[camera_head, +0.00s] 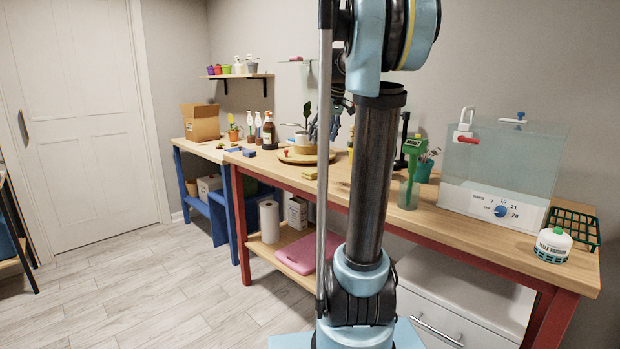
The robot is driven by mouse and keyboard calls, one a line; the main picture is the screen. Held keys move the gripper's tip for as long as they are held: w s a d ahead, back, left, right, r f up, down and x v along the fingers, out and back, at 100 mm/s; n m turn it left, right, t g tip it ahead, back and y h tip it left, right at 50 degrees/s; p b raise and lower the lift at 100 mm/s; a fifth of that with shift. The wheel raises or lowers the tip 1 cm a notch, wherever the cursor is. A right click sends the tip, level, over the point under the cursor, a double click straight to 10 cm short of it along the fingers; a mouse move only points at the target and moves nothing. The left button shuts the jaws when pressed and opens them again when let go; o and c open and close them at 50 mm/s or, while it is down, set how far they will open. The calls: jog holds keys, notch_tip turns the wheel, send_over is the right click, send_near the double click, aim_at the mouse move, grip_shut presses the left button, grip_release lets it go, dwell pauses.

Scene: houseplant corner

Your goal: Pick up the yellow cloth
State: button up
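A small yellow item (309,174) lies on the wooden bench top near its front edge, left of my arm's column. It is the yellow thing that best fits the cloth, but it is too small to tell cloth from sponge. What looks like my gripper (324,127) shows as a small blue-grey shape above the bench, behind a thin upright pole and beside the round wooden turntable. It is apart from the yellow item, higher and farther back. Its fingers are too small and overlapped to tell open from shut.
The turntable (287,157) holds a plant and a pale pot. A green moisture meter (413,152), a clear tank (505,165), a green tray (577,226) and a white table vacuum (553,243) stand to the right. Bottles (269,133) and a cardboard box (200,122) stand farther left.

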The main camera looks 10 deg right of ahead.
jog(key=w, duration=0.2)
send_over(310, 170)
jog(key=s+d, duration=0.1)
jog(key=s, duration=0.1)
notch_tip(310, 170, down, 10)
jog(key=shift+s+d+r, duration=0.1)
jog(key=shift+s+d, duration=0.05)
jog(key=shift+x, duration=2.9)
jog(key=shift+s, duration=0.2)
jog(key=c, duration=1)
